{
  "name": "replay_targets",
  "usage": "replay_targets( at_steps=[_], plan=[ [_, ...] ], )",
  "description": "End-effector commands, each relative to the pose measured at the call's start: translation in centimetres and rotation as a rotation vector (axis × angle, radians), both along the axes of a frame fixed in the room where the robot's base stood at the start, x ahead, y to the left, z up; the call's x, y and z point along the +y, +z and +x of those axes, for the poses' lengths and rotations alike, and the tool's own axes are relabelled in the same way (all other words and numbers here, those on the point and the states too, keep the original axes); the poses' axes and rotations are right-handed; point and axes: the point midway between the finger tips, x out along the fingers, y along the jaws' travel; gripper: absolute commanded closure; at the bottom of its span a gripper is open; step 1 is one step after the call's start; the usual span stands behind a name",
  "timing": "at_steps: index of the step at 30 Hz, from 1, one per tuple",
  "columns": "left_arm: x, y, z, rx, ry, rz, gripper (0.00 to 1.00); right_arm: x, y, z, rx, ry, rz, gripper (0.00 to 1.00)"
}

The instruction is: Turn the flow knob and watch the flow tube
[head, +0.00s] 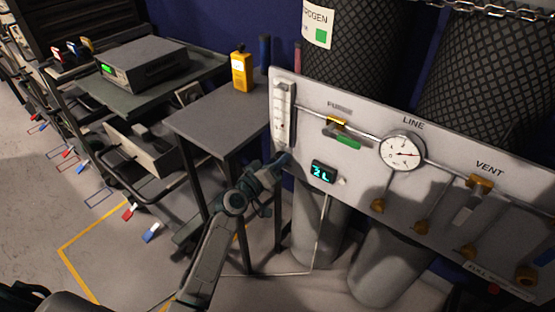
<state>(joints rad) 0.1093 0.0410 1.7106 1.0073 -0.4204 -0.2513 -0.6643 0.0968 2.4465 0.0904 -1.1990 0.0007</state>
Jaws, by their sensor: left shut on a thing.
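The flow tube (281,112) is a narrow upright gauge with scale marks at the left end of the pale panel (365,115). Its float is too small to make out. My left gripper (279,163) is at the panel's lower left, just below the tube. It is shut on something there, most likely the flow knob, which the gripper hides. A small black display (323,172) right of the gripper shows cyan characters that look like "2L". My right gripper is not in view.
The panel also carries a round LINE gauge (402,151), a VENT valve (481,182) and brass fittings. Mesh-wrapped cylinders (358,55) stand behind. A dark side table (222,118) with a yellow meter (242,71) stands left. Open floor (100,245) lies lower left.

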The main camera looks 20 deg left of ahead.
Motion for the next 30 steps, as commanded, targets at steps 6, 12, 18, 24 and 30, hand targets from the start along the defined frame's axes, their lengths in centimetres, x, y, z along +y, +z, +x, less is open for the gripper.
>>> replay_targets(
  at_steps=[6, 12, 18, 24, 30],
  plan=[
    [0.0, 0.14, 0.0, 0.052, 0.0, -0.143, 0.92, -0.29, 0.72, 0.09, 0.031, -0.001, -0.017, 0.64],
    [-0.01, 0.13, 0.0, 0.083, 0.001, -0.232, 0.92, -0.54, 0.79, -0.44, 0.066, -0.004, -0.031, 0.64],
    [-0.01, 0.11, 0.0, 0.099, 0.0, -0.276, 0.92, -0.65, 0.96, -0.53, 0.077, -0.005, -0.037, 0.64],
    [-0.01, 0.08, 0.0, 0.103, 0.001, -0.287, 0.92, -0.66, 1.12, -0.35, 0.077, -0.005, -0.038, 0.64],
    [0.0, 0.08, 0.0, 0.103, 0.001, -0.287, 0.92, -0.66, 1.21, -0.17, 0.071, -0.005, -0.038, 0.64]
  ],
)
